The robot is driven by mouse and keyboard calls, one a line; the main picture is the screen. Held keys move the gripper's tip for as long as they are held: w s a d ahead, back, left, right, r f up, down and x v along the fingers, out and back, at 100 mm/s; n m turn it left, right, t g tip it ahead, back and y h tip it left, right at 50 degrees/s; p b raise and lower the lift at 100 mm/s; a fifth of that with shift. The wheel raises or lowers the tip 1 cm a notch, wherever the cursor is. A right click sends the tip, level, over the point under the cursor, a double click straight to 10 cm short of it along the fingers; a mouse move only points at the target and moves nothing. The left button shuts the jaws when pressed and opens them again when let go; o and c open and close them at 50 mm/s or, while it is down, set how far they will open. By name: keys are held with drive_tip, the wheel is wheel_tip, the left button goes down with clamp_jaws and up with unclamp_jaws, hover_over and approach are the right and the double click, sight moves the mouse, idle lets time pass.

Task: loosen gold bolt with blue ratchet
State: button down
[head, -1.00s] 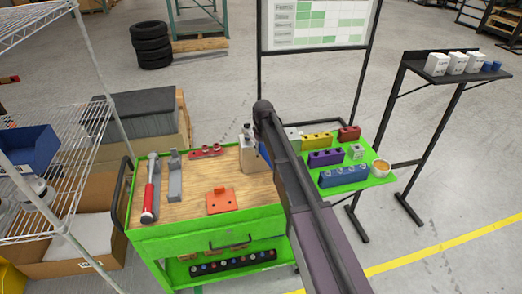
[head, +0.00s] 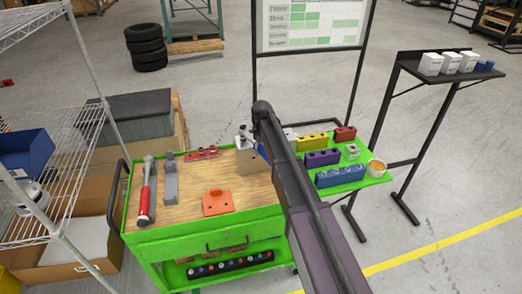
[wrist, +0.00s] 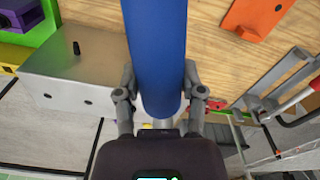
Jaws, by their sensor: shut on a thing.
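The blue ratchet fills the middle of the wrist view as a thick blue handle (wrist: 156,35). My gripper (wrist: 158,82) is shut on it, one finger on each side. In the head view my arm hides most of the gripper, and only a small bit of blue shows beside it. A pale grey block (wrist: 75,90) with a short black pin stands left of the handle in the wrist view. It also shows on the cart in the head view (head: 251,163). I cannot make out the gold bolt or the ratchet's head.
A wire rack (head: 60,175) stands left.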

drive_tip(key=shift+w+d+n, duration=1.4)
drive_tip(key=shift+d+n, duration=0.15)
drive_tip(key=shift+n, duration=0.05)
idle(1.0)
drive_tip(key=shift+r+p, duration=1.05)
drive_tip(key=shift+p, duration=0.1)
idle(1.3)
drive_tip(key=shift+r+p, duration=2.35)
